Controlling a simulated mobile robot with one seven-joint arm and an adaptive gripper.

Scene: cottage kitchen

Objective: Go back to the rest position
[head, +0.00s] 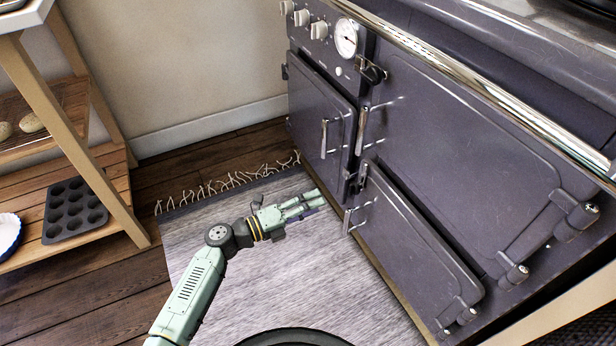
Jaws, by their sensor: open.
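My gripper (312,200) shows in the middle of the head view at the end of my pale green arm. It is held out over the grey rug, pointing right toward the dark range cooker (455,140). Its jaws are open and nothing shows between them. The fingertips are close to the cooker's front by the lower-left door handle (349,218); I cannot tell the exact gap. The cooker doors look shut.
A grey fringed rug (300,290) covers the wooden floor before the cooker. At the left stands a wooden shelf unit (112,190) with a dark muffin tin (72,212), a white dish (8,232) and bread rolls (31,122). Floor between shelf and rug is clear.

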